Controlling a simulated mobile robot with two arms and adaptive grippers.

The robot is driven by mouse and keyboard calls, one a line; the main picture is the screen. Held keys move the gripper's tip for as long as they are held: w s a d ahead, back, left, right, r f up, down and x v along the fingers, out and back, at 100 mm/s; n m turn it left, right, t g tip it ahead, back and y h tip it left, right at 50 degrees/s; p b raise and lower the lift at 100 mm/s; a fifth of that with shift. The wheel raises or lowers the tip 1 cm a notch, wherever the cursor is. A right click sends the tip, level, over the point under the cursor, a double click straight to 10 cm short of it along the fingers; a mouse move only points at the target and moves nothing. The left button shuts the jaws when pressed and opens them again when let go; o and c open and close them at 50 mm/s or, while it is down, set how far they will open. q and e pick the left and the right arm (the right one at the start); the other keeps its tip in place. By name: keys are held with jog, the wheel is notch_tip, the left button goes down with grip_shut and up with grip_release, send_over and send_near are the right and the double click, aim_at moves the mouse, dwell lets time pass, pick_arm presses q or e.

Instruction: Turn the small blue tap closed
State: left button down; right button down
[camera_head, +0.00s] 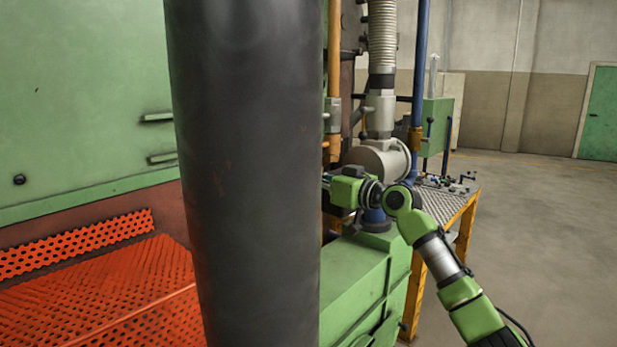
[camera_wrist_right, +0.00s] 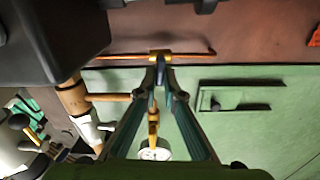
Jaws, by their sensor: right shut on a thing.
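My right gripper (camera_wrist_right: 160,72) is shut, with its dark fingertips together on a small part at a yellow fitting (camera_wrist_right: 160,56) on a thin orange bar. A small bluish piece (camera_wrist_right: 160,96) shows between the fingers; it looks like the small blue tap, but the fingers hide most of it and its angle is unclear. In the head view my right gripper (camera_head: 328,178) reaches left towards the orange pipes, its tips beside the dark column's edge. The tap cannot be made out there. My left gripper is in neither view.
A large dark column (camera_head: 245,180) blocks the middle of the head view. An orange pipe with a side branch (camera_wrist_right: 108,97) is close left of the fingers in the wrist view. A green cabinet (camera_head: 365,275) stands below my right arm. Open floor (camera_head: 540,240) lies right.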

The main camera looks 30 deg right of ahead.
jog(key=shift+w+d+f+m+p, duration=0.1)
jog(key=shift+m+p, duration=1.3)
jog(key=shift+m, duration=1.4)
jog(key=shift+s+d+m+p, duration=0.1)
jog(key=shift+m+p, duration=1.25)
jog(key=shift+m, duration=1.45)
jog(key=shift+w+d+f+m+p, duration=0.1)
jog(key=shift+m+p, duration=1.3)
jog(key=shift+m, duration=1.4)
jog(key=c, duration=2.2)
grip_release()
jog(key=shift+o, duration=0.2)
jog(key=v, duration=1.2)
jog(key=shift+d, duration=0.2)
